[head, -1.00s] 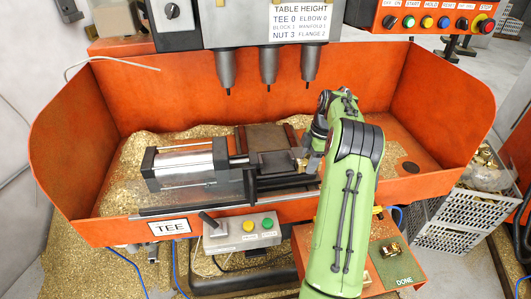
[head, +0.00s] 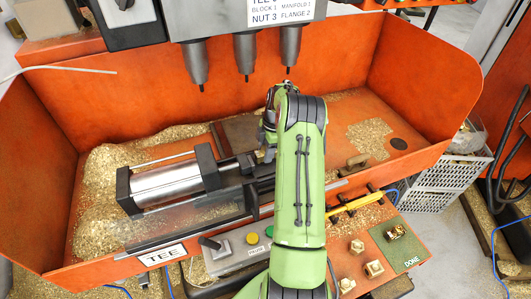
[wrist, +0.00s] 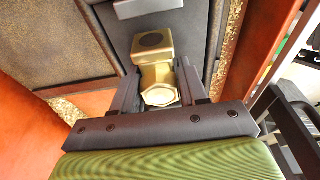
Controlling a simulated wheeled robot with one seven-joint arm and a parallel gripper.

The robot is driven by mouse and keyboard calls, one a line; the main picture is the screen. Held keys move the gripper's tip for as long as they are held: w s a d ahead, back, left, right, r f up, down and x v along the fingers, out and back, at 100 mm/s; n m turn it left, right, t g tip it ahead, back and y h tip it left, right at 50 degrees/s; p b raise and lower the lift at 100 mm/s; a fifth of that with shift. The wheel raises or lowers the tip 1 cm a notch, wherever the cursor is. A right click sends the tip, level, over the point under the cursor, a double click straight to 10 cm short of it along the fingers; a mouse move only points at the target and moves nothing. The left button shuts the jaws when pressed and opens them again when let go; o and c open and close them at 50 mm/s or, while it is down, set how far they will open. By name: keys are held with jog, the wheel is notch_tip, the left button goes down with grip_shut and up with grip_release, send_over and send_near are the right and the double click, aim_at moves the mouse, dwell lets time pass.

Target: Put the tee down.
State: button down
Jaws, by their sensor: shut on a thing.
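The brass tee (wrist: 152,50) is in the wrist view, with a hexagonal end toward my gripper and a dark round hole in its far end. My gripper (wrist: 160,75) is shut on it, a dark finger on each side. In the head view my green arm reaches over the clamp (head: 165,185), a silver cylinder with dark jaws, and hides the gripper's tips and the tee. The wrist view shows grey metal beneath the tee; I cannot tell whether they touch. The green DONE area (head: 400,248) at the right front holds one brass fitting (head: 396,232).
Three drill spindles (head: 245,58) hang above the orange tray (head: 410,95), close to my arm. Brass chips (head: 105,175) heap on the left. A yellow-handled tool (head: 355,205) and several small brass parts (head: 357,246) lie right of my arm. A switch box (head: 235,248) sits in front.

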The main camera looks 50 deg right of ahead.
jog(key=shift+s+f, duration=0.1)
jog(key=shift+f, duration=0.45)
jog(key=shift+s, duration=0.15)
jog(key=shift+f, duration=0.25)
jog(key=c, duration=0.6)
grip_release()
jog(key=shift+r, duration=0.1)
